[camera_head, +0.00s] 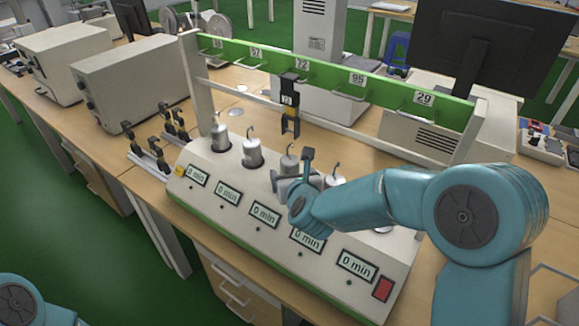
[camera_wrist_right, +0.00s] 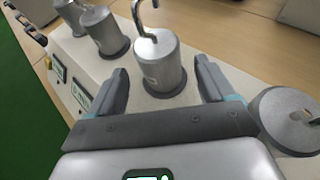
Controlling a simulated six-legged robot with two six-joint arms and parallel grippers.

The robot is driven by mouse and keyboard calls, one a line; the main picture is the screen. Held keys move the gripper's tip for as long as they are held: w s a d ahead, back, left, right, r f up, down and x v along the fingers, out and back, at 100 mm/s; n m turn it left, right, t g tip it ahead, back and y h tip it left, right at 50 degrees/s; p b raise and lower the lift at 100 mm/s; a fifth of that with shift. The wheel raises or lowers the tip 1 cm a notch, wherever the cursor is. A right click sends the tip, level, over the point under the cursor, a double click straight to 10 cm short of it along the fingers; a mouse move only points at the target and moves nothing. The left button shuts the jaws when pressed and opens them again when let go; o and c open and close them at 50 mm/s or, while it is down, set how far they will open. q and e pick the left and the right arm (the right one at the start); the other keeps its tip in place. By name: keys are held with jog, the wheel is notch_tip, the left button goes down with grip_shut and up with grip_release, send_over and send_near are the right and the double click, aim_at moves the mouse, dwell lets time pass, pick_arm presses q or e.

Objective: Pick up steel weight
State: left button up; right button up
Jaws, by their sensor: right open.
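Several steel weights with hooks stand in a row on the sloped tester, including one at the far left (camera_head: 220,135) and a second beside it (camera_head: 252,153). My right gripper (camera_head: 292,180) is at the middle of the row. In the right wrist view, it is open, with one finger on each side of a steel weight (camera_wrist_right: 160,68) standing upright. I see gaps between the fingers and the weight. Another weight (camera_wrist_right: 288,120) stands close to the right finger. My wrist hides part of the row in the head view. My left gripper is out of view.
A green bar (camera_head: 245,50) with numbered hooks spans above the tester (camera_head: 200,170). Grey boxes (camera_head: 130,85), a monitor (camera_head: 490,50) and small clamps (camera_head: 155,150) stand around on the wooden table.

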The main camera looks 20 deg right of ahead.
aim_at(292, 169)
jog(key=x, duration=0.4)
jog(key=shift+f+p, duration=0.2)
jog(key=shift+p, duration=0.2)
jog(key=shift+c, duration=0.3)
grip_shut()
jog(key=shift+w+d+r, duration=0.1)
jog(key=shift+r, duration=0.05)
jog(key=shift+r, duration=0.75)
jog(key=s+a+b, duration=0.2)
jog(key=s+b, duration=0.3)
jog(key=s, duration=1.3)
jog(key=shift+a, duration=0.15)
